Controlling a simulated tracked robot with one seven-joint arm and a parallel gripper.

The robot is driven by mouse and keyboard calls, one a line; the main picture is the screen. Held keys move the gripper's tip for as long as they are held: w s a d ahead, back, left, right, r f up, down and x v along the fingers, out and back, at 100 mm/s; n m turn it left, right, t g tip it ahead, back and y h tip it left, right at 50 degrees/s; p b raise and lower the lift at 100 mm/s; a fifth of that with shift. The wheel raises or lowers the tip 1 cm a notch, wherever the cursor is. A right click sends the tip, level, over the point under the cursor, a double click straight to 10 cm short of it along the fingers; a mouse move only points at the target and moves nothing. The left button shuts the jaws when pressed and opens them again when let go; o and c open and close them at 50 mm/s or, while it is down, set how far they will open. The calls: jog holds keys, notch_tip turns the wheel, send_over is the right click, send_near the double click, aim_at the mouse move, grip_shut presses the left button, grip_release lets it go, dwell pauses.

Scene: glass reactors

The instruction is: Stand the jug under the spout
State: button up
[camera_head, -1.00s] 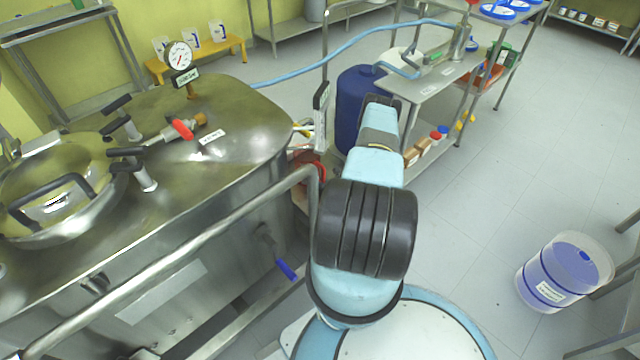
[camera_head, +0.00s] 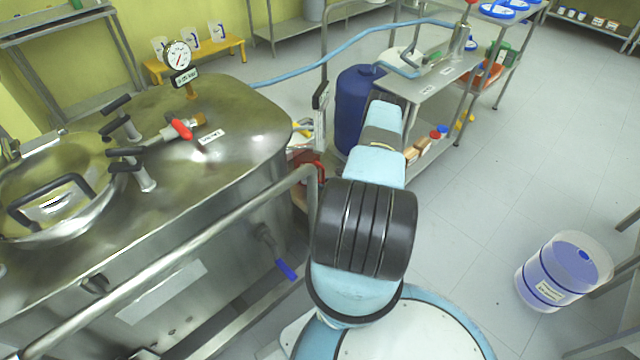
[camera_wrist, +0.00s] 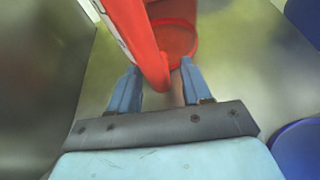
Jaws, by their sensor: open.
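In the wrist view my gripper (camera_wrist: 158,70) is open, with one blue finger on each side of a red, upright, handle-like part (camera_wrist: 146,45). I cannot tell whether the fingers touch it. A red round form (camera_wrist: 176,40) lies just beyond; the red part may be the jug's handle, but the whole shape is cut off. In the head view a little red (camera_head: 308,168) shows behind the rail, left of my arm, and my gripper is hidden there. A valve outlet with a blue lever (camera_head: 286,270) is on the steel vessel's side; I cannot tell whether it is the spout.
The steel vessel (camera_head: 235,110) fills the left, with a rail (camera_head: 180,255) along it. A blue drum (camera_head: 352,110) and a steel cart (camera_head: 425,82) stand beyond my arm. White containers (camera_head: 190,40) stand on a yellow bench. A blue-banded tub (camera_head: 560,272) is on the right; floor between is clear.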

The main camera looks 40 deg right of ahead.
jog(key=v, duration=1)
jog(key=shift+s+r, duration=0.1)
jog(key=shift+s, duration=0.05)
dwell(1.1)
